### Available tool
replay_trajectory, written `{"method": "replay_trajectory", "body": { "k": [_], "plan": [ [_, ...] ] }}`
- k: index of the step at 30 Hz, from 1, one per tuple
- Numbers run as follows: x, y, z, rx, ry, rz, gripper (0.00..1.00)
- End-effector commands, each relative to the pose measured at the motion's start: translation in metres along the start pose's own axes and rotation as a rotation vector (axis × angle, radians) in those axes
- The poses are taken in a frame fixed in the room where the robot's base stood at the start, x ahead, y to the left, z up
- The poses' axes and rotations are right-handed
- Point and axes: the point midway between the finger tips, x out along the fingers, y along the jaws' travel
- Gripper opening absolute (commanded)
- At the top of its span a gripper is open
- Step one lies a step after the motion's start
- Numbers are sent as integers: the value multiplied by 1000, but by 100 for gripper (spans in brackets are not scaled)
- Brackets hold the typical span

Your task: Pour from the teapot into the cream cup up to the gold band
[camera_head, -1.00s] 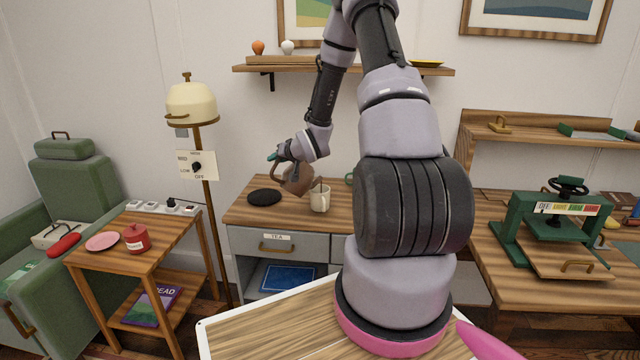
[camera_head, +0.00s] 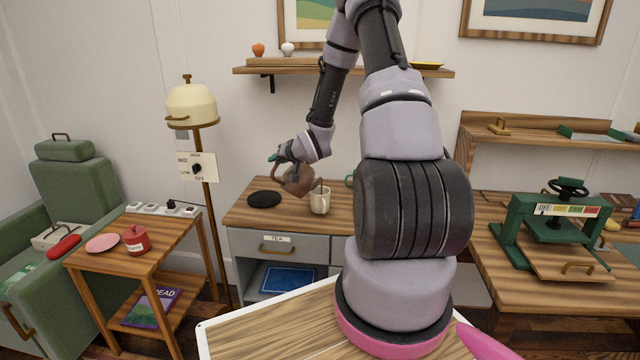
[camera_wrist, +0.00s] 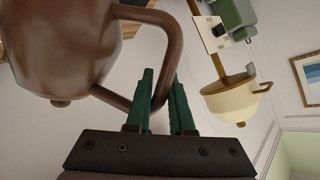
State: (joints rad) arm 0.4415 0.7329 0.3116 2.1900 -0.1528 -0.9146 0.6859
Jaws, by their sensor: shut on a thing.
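The brown teapot (camera_head: 298,181) is held tilted in the air by its handle, above the tea table. Its spout side leans right, over the cream cup (camera_head: 319,203), and a thin brown line shows at the cup's mouth. My gripper (camera_wrist: 160,92) is shut on the teapot's handle (camera_wrist: 140,15); the pot's body (camera_wrist: 60,50) fills the upper left of the wrist view. The cup stands upright on the wooden top. The gold band and the level inside the cup cannot be made out.
A black round mat (camera_head: 264,199) lies left of the cup on the table (camera_head: 240,215). A green mug (camera_head: 349,181) stands behind, partly hidden by my arm. A floor lamp (camera_head: 192,105) stands to the left. A green press (camera_head: 550,225) stands on the right-hand table.

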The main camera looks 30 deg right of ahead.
Motion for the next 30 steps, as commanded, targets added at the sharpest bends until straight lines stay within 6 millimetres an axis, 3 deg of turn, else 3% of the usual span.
{"method": "replay_trajectory", "body": {
  "k": [20,30],
  "plan": [
    [0,-1,-1,17,0,-7,0],
    [22,-15,66,-227,46,105,0]
  ]
}}
